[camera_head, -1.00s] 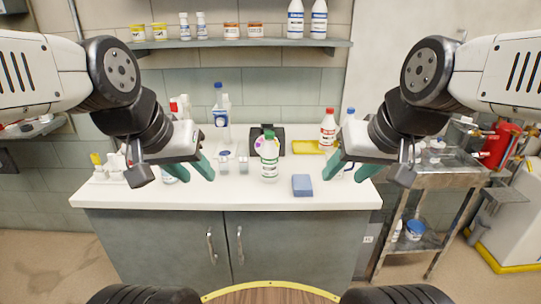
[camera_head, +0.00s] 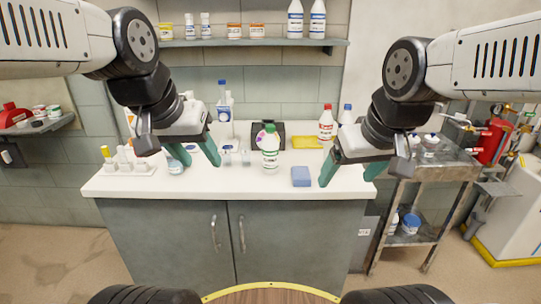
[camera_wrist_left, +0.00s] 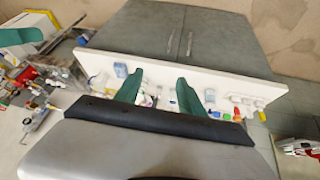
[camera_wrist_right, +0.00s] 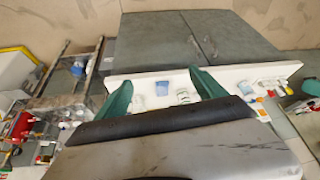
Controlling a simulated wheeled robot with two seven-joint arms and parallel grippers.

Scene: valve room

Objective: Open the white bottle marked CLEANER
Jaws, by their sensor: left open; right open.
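A white bottle with a green cap (camera_head: 269,150) and a colourful label stands upright near the middle of the white counter; its lettering is too small to read. My left gripper (camera_head: 200,160) is open and empty above the counter, to the left of the bottle and apart from it. My right gripper (camera_head: 346,180) is open and empty above the counter's right part, to the right of the bottle and apart from it. The green fingers of the left gripper (camera_wrist_left: 158,88) and the right gripper (camera_wrist_right: 160,88) show spread in their wrist views.
A blue sponge (camera_head: 300,176) lies right of the bottle. A black box (camera_head: 257,131), a yellow tray (camera_head: 306,142), a red-capped bottle (camera_head: 326,123) and a blue-capped bottle (camera_head: 224,108) stand behind. Small jars are left. The counter's front strip (camera_head: 240,184) is clear.

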